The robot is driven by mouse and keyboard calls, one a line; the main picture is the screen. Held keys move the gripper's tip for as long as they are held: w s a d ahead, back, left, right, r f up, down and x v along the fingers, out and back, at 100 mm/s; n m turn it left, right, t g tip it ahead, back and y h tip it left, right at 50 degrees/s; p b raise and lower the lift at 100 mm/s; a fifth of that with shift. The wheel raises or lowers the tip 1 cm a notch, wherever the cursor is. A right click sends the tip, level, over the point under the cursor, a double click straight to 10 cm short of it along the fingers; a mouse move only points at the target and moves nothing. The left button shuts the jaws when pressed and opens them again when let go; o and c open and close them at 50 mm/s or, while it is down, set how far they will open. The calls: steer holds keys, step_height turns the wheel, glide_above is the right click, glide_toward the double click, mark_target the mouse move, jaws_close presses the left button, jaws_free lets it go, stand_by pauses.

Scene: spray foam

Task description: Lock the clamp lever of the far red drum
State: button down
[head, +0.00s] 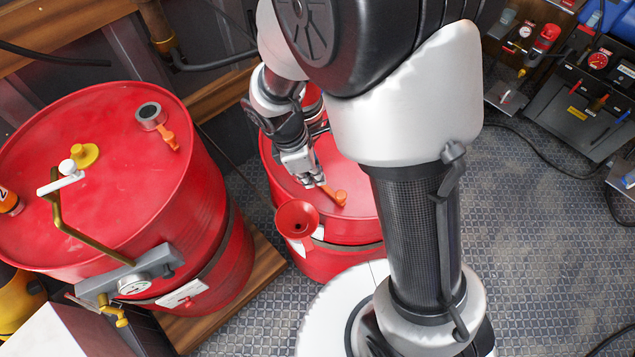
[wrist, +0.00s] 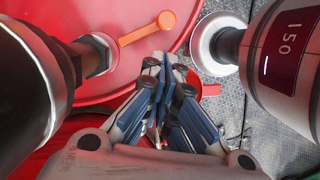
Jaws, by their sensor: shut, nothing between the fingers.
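The far red drum (head: 352,178) stands in the middle, partly hidden behind my arm. Its orange clamp lever (head: 337,195) lies over the lid, with its inner end hidden by my gripper. The lever also shows in the wrist view (wrist: 145,30), slanting up to the right to a round end. A pale fitting (wrist: 97,54) is at its left end. My gripper (head: 321,184) is shut and empty, low over the lid beside the lever. In the wrist view the fingers (wrist: 165,105) are together, below the lever in the picture. I cannot tell whether they touch it.
A nearer red drum (head: 100,130) at left carries a grey cap with an orange lever (head: 167,138), a yellow fitting and a brass pipe with a gauge. A red funnel (head: 297,217) is at the far drum's front edge. Tools stand at upper right. Patterned floor (head: 540,240) is clear at right.

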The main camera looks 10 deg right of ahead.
steer(key=b, duration=0.3)
glide_toward(331, 189)
steer(key=s+f, duration=0.2)
steer(key=f, duration=0.1)
steer(key=s+a+f, duration=0.1)
steer(key=f, duration=0.1)
steer(key=shift+s, duration=0.35)
steer(key=shift+r, duration=0.1)
